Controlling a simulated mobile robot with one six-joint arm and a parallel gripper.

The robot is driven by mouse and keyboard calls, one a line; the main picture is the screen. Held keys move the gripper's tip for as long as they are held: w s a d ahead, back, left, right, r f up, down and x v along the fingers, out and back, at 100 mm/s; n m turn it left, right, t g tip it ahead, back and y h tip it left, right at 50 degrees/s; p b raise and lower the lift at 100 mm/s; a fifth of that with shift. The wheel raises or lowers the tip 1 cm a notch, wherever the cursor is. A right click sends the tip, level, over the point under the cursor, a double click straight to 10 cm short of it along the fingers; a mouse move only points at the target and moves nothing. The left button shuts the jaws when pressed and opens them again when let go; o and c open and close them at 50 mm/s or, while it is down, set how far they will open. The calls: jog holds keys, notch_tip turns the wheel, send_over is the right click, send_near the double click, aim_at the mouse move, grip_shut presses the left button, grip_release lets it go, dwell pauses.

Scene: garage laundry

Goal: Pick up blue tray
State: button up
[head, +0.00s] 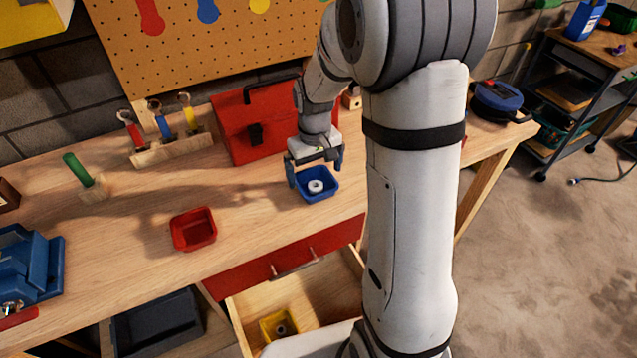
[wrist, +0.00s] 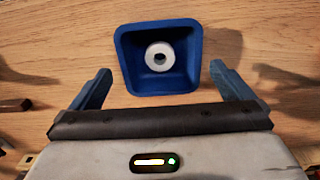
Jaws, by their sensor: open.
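The blue tray (head: 318,192) is a small square dish on the wooden workbench, in front of the red toolbox. A white ring-shaped piece lies inside it. In the wrist view the blue tray (wrist: 128,50) is at the upper middle, lying a little ahead of and between the two blue fingers. My gripper (head: 316,168) is over the tray, pointing down. It also shows in the wrist view (wrist: 160,90), with its fingers wide apart and nothing held between them. I cannot tell exactly how high the fingertips are above the bench.
A red toolbox (head: 258,122) stands close behind the tray. A red tray (head: 194,229) sits to the left on the workbench (head: 130,265). An open drawer (head: 245,318) below holds a yellow tray (head: 279,326). A wooden rack (head: 173,149) with tools stands behind.

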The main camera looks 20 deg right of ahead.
aim_at(315, 181)
jog(key=shift+f, duration=1.95)
jog(key=shift+c, duration=0.6)
jog(key=c, duration=0.9)
